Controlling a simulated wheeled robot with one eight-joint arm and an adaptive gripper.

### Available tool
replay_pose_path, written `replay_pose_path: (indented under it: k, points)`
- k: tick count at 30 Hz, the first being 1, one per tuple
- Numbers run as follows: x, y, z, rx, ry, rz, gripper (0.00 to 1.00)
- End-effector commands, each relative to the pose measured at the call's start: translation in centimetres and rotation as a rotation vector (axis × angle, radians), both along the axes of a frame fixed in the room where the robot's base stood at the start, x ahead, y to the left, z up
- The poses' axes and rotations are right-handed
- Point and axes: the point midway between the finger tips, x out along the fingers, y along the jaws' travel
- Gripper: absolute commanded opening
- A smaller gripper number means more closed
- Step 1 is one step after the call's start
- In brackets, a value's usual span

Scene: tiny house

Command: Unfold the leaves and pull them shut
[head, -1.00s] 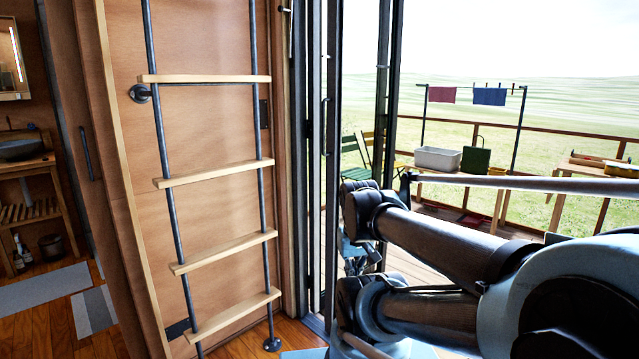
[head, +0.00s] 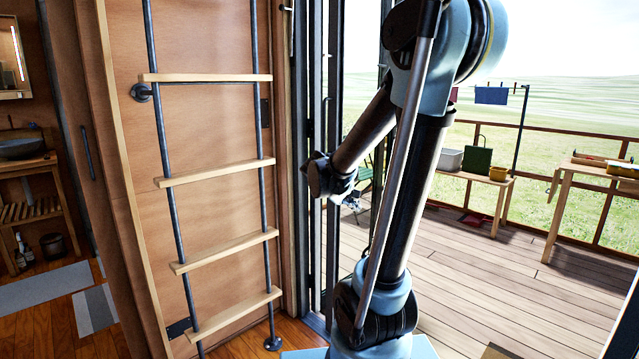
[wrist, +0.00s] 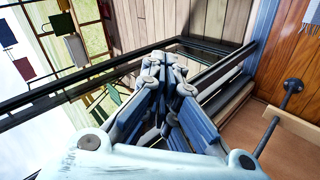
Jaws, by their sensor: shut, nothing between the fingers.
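The dark-framed glass door leaves (head: 333,70) stand folded together, edge-on, at the left side of the doorway in the head view. Dark frame bars also cross the wrist view (wrist: 62,87). My gripper (head: 352,203) is small and partly hidden by my wrist in the head view, in front of the doorway beside the leaves. In the wrist view my gripper (wrist: 166,62) is shut and empty, its blue-grey fingers together, with the frame bars beyond the tips. I cannot tell whether it touches a frame. My arm hides part of the leaves and opening.
A ladder (head: 218,174) with wooden rungs stands against the wooden wall left of the leaves. Through the opening lies a plank deck (head: 490,270), largely clear, with a bench (head: 497,185) and a wooden table (head: 590,172) near the railing.

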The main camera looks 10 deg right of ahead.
Motion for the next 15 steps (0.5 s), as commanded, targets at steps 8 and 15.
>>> replay_pose_path:
  k: [8, 15]
  points:
    - [8.3, 2.2, 1.4, -0.200, -0.082, 0.096, 0.00]
    - [14.5, 5.3, 1.8, -0.371, -0.156, 0.181, 0.00]
